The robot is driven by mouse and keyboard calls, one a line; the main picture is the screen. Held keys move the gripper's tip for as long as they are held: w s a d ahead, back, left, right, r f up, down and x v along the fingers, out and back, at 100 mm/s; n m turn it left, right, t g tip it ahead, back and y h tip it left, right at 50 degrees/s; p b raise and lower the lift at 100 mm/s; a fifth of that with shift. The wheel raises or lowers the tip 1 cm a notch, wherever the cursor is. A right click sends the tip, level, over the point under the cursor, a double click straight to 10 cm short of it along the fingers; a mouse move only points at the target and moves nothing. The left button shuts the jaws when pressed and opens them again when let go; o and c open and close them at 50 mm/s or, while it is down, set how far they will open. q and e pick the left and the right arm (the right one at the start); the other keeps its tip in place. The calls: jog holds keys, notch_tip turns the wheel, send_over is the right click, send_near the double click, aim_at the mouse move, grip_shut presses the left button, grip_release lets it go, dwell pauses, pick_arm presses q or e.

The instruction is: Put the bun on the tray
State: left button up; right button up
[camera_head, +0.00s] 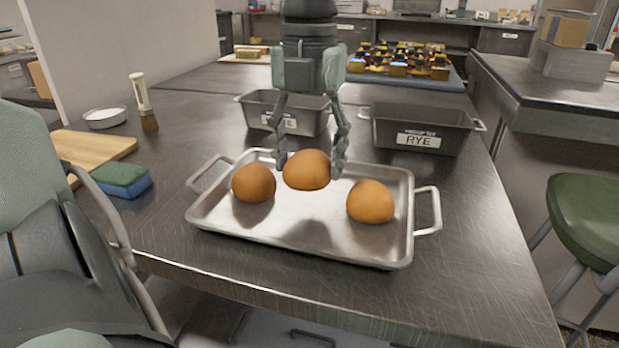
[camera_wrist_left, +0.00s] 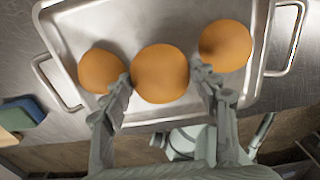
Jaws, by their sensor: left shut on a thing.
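The metal tray (camera_head: 300,236) lies on the steel table and has a handle at each end. My left gripper (camera_head: 309,168) comes down from above and is shut on a round brown bun (camera_head: 306,172). This held bun is over the middle of the tray; I cannot tell for sure whether it touches the tray floor. A second bun (camera_head: 254,183) rests on the tray to its left and a third bun (camera_head: 370,202) to its right. In the left wrist view the held bun (camera_wrist_left: 160,73) sits between both fingertips. My right gripper is not in view.
Two dark loaf tins stand behind the tray; the right tin (camera_head: 418,130) reads RYE. A blue-green sponge (camera_head: 122,180), a wooden board (camera_head: 95,150), a brush (camera_head: 145,105) and a white dish (camera_head: 105,117) are at left. The table front right of the tray is clear.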

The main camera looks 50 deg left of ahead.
aim_at(310, 180)
pick_arm(q)
jog(key=shift+f, duration=2.1)
jog(key=o, duration=0.9)
jog(key=shift+r, duration=0.1)
notch_tip(310, 180, up, 12)
